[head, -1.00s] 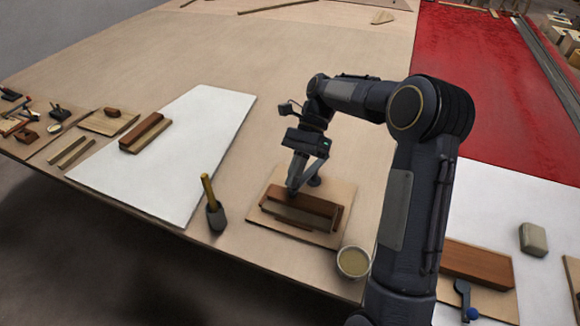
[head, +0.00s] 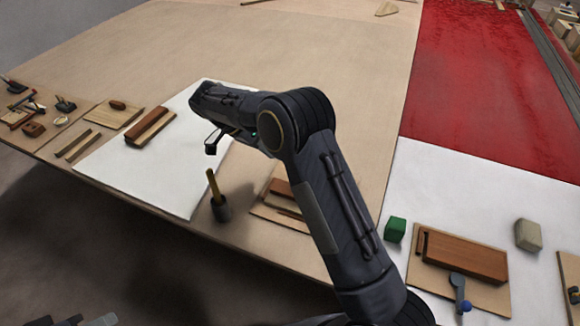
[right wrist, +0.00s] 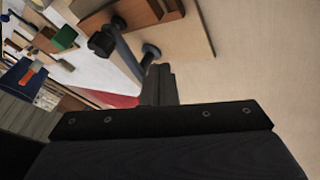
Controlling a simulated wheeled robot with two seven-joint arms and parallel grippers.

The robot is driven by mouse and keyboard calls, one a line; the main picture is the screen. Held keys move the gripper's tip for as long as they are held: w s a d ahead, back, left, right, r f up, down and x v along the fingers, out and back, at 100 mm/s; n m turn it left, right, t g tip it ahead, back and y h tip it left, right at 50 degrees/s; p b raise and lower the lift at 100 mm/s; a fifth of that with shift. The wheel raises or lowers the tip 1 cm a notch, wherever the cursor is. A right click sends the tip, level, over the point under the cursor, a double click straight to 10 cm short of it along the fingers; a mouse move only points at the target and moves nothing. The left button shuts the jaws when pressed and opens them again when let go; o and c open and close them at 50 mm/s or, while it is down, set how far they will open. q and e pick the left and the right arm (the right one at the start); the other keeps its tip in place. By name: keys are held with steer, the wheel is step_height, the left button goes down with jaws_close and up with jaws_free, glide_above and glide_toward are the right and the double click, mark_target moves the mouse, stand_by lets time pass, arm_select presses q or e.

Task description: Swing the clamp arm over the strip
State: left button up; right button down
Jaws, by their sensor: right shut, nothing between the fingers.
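The middle fixture board (head: 262,211) is partly hidden behind my right arm in the head view. A red-brown block (head: 279,187) and a paler strip edge show on it. In the right wrist view, a grey clamp arm (right wrist: 128,56) with dark round ends lies beside a board (right wrist: 195,35) that bears a dark block (right wrist: 140,12). I cannot tell whether it crosses the strip. My right gripper (right wrist: 158,85) is shut and empty, close below the clamp arm in that picture. My left gripper is not recognisable.
A green block (head: 396,230) and another board with a brown block (head: 465,258) and blue-knobbed lever (head: 459,288) are at right. A white sheet (head: 150,175) lies left.

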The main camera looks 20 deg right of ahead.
steer(key=x, duration=0.5)
steer(key=shift+s+d+f, duration=0.1)
steer(key=shift+s+d, duration=0.1)
steer(key=shift+s, duration=0.05)
steer(key=s, duration=0.1)
steer(key=s+d+p, duration=0.1)
steer(key=shift+s+d, duration=0.15)
steer(key=shift+s, duration=0.2)
steer(key=shift+s+d, duration=0.1)
steer(key=shift+s, duration=0.15)
steer(key=n+b, duration=0.1)
steer(key=b, duration=0.1)
steer(key=s+n+t+b, duration=0.1)
steer(key=shift+s+d+f+b, duration=0.1)
steer(key=shift+s+f+b, duration=0.15)
steer(key=shift+s+b, duration=0.15)
steer(key=shift+s+d+r+n+t+h+b, duration=0.15)
steer(key=shift+s+n+t+h+b, duration=0.2)
steer(key=shift+n, duration=0.35)
steer(key=shift+r, duration=0.15)
